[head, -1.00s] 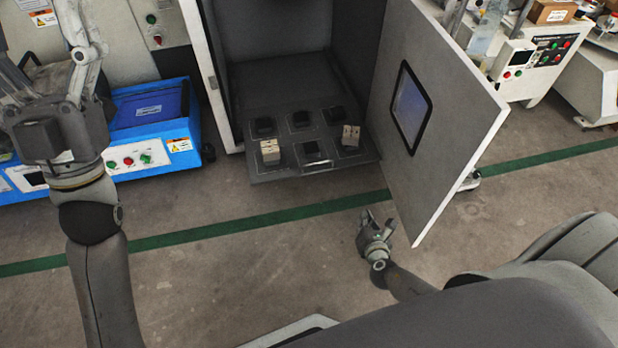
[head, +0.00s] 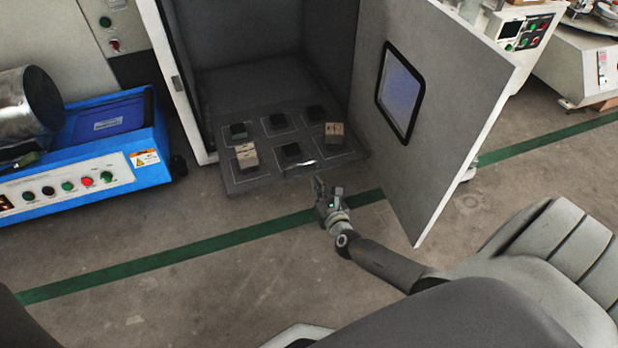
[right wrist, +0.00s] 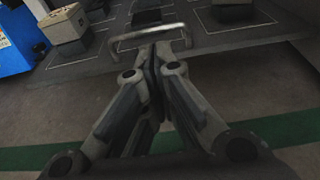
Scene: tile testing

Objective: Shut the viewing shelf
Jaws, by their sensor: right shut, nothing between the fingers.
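The viewing shelf (head: 240,180) is a dark grey tray pulled out from the bottom of an open cabinet. It carries tan blocks (head: 246,156) and black squares in outlined cells. In the right wrist view the shelf (right wrist: 240,42) fills the top, with a metal bar handle (right wrist: 128,40) on its front edge. My right gripper (head: 326,188) is just in front of the shelf's front edge. In the right wrist view the gripper (right wrist: 156,62) has its fingers together and empty, with the tips at or very near the handle; contact is unclear. My left gripper is out of view.
The cabinet door (head: 445,110) with a small window stands open to the right of my right gripper. A blue machine (head: 110,150) with buttons stands at the left. The floor (head: 200,280) in front is clear, crossed by a green line.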

